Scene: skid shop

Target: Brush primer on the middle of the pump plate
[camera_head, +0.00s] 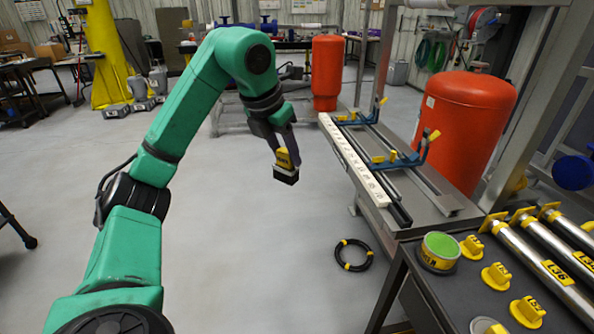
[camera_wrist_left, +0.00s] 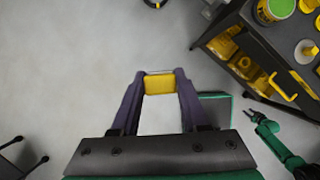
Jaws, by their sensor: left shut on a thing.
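A brush with a yellow body (camera_head: 284,158) and a dark lower end hangs from my left gripper (camera_head: 287,147), in the air over the bare floor. In the left wrist view the gripper (camera_wrist_left: 159,80) is shut on the brush's yellow body (camera_wrist_left: 159,86). A tin with a bright green top (camera_head: 440,246) stands on the dark bench at the right; it also shows in the left wrist view (camera_wrist_left: 278,10). The steel skid top (camera_head: 440,190) lies right of the brush, apart from it; I cannot tell which part is the pump plate. My right gripper (camera_wrist_left: 252,116) shows small, its fingers unclear.
Two red tanks (camera_head: 465,125) (camera_head: 327,70) stand by the skid. A white ruled strip (camera_head: 352,160) and blue clamps (camera_head: 400,162) lie along it. Yellow labelled pieces (camera_head: 496,276) and steel tubes (camera_head: 545,262) occupy the bench. A black cable coil (camera_head: 353,255) lies on open floor.

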